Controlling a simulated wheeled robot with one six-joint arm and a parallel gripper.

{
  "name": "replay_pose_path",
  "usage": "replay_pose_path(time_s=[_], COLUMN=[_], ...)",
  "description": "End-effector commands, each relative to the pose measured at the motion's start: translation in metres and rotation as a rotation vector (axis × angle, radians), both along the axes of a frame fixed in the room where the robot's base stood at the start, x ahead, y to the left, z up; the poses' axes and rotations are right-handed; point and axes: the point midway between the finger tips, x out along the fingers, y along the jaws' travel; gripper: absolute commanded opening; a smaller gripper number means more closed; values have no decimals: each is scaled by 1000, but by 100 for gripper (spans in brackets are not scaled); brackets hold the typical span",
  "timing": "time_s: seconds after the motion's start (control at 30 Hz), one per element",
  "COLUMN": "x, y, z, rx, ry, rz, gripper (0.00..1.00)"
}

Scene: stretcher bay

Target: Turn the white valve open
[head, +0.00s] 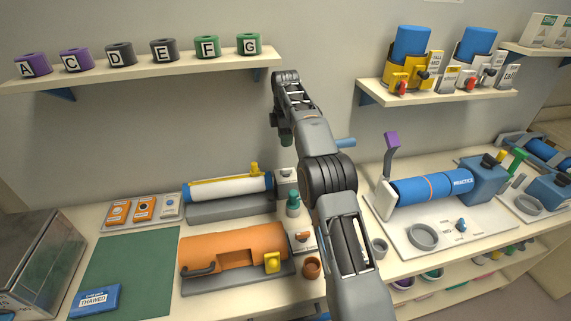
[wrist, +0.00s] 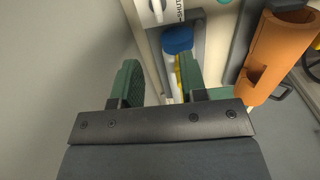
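The white valve (head: 488,75) is on the upper right shelf, below a blue cylinder (head: 477,42), with a small red part on it. A small card (head: 448,79) stands on its left. A similar yellow valve (head: 403,72) with a red part is further left, under another blue cylinder (head: 411,42). My gripper (head: 284,132) is raised in the middle of the head view, left of and apart from both valves. In the wrist view my gripper (wrist: 160,82) has its green fingers apart, with nothing held between them. I cannot read the valve's position.
The shelf (head: 440,95) carrying the valves has a front edge and brackets. Below lie a white-and-yellow cylinder (head: 228,188), an orange cylinder (head: 233,243) and a blue cylinder (head: 430,187). Another shelf (head: 150,70) holds several lettered rolls. Wall space between the shelves is clear.

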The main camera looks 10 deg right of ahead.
Motion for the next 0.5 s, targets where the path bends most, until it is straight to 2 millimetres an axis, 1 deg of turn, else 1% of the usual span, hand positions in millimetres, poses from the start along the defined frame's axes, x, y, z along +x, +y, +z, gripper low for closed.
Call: replay_pose_path(time_s=[0.17,0.33,0.5], x=[3,2,2], y=[-6,-11,-11], z=[-19,-49,-80], rx=[0,0,0], ry=[8,10,9], rz=[21,14,12], gripper=[39,39,39])
